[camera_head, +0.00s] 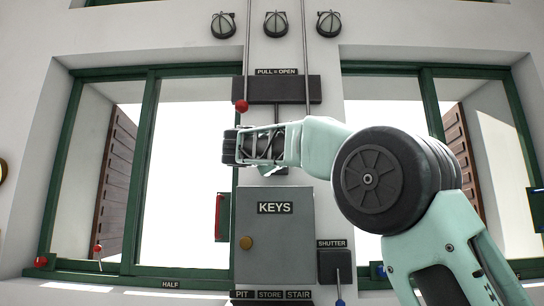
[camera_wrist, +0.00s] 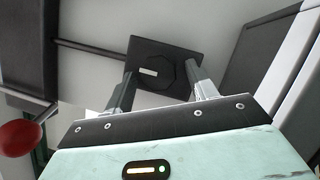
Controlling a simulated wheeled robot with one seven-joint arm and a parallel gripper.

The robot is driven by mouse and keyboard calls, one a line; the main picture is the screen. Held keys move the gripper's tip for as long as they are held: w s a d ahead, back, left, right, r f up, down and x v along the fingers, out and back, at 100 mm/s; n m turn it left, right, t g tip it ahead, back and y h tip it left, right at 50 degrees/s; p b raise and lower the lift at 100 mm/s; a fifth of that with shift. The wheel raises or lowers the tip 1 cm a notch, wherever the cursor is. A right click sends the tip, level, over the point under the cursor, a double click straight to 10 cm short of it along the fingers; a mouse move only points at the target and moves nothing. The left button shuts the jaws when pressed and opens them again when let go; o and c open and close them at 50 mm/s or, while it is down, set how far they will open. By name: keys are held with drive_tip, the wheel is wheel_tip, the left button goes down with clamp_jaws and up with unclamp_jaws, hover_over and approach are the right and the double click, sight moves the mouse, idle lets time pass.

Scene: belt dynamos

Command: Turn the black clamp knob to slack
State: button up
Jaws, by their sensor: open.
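The black clamp knob (camera_wrist: 176,80) shows in the wrist view as a dark octagon on a square black plate, with a small pale label (camera_wrist: 149,72) at its left. My gripper (camera_wrist: 162,82) is open, with one finger to the left and one to the right of the knob. I cannot tell whether either finger touches it. In the head view my wrist and arm stand in front of the wall between the two windows, above the grey KEYS box (camera_head: 274,235), and the knob is hidden there.
A red ball (camera_head: 241,106) on a rod hangs close to my wrist; it also shows at the left of the wrist view (camera_wrist: 18,138). A dark PULL = OPEN bar (camera_head: 278,90) is above. A SHUTTER lever (camera_head: 337,268) is below right. Green-framed windows flank the wall.

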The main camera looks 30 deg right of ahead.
drive_tip(key=b+v, duration=0.5)
drive_tip(key=v, duration=1.2)
drive_tip(key=shift+a, duration=0.2)
drive_tip(key=a+f+n+g+y, duration=0.1)
drive_tip(key=a+f+y, duration=0.25)
drive_tip(key=f, duration=0.65)
drive_tip(key=s+a+f+n+g+y+p, duration=0.1)
drive_tip(key=a+f+y, duration=0.25)
drive_tip(key=f, duration=0.65)
drive_tip(key=a+f+n+g+y, duration=0.15)
drive_tip(key=f+y, duration=0.25)
drive_tip(key=f, duration=0.5)
drive_tip(key=s+a+f+m+g+y, duration=0.1)
drive_tip(key=s+f+m+g+y, duration=0.1)
drive_tip(key=s+f, duration=0.6)
drive_tip(key=s+a+f+m+g+y+p, duration=0.1)
drive_tip(key=s+a+f+m+g+y, duration=0.1)
drive_tip(key=s+f, duration=0.7)
drive_tip(key=s+a+f+m+g+y, duration=0.1)
drive_tip(key=s+f+m+g, duration=0.3)
drive_tip(key=s+f, duration=0.5)
drive_tip(key=s+a, duration=0.1)
drive_tip(key=s, duration=0.2)
drive_tip(key=shift+f+y+p, duration=0.25)
drive_tip(key=shift+y+p, duration=0.15)
drive_tip(key=shift+a, duration=0.2)
